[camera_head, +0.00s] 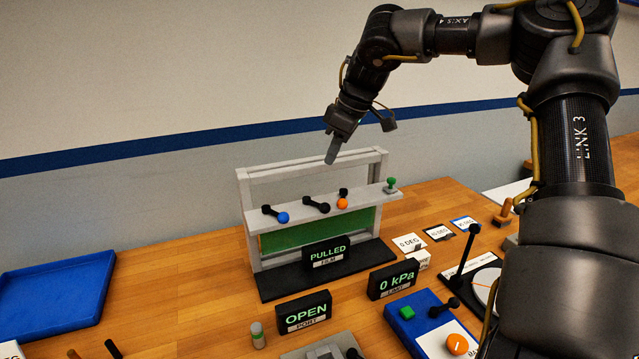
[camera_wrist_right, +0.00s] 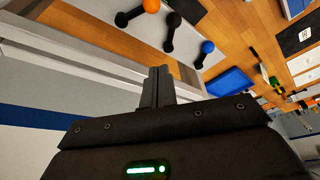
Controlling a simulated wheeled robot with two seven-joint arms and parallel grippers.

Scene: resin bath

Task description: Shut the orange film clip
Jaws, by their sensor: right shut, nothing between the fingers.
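The orange film clip (camera_head: 342,203) is a short black lever with an orange ball end, on the pale ledge of the film frame (camera_head: 243,200). Its lever points toward the front, at a different angle from the blue (camera_head: 282,217) and black (camera_head: 323,208) clips to its left. In the right wrist view the orange clip (camera_wrist_right: 151,6) shows at the top edge. My right gripper (camera_head: 331,157) is shut and empty, above the ledge and apart from the clips. Its fingers (camera_wrist_right: 157,84) are together in the wrist view. My left gripper is not in view.
A green knob (camera_head: 391,183) stands at the ledge's right end. Signs reading PULLED (camera_head: 327,253), OPEN (camera_head: 304,313) and 0 kPa (camera_head: 393,280) stand in front. A blue tray (camera_head: 55,292) lies at left. A dial (camera_head: 487,285) stands at right.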

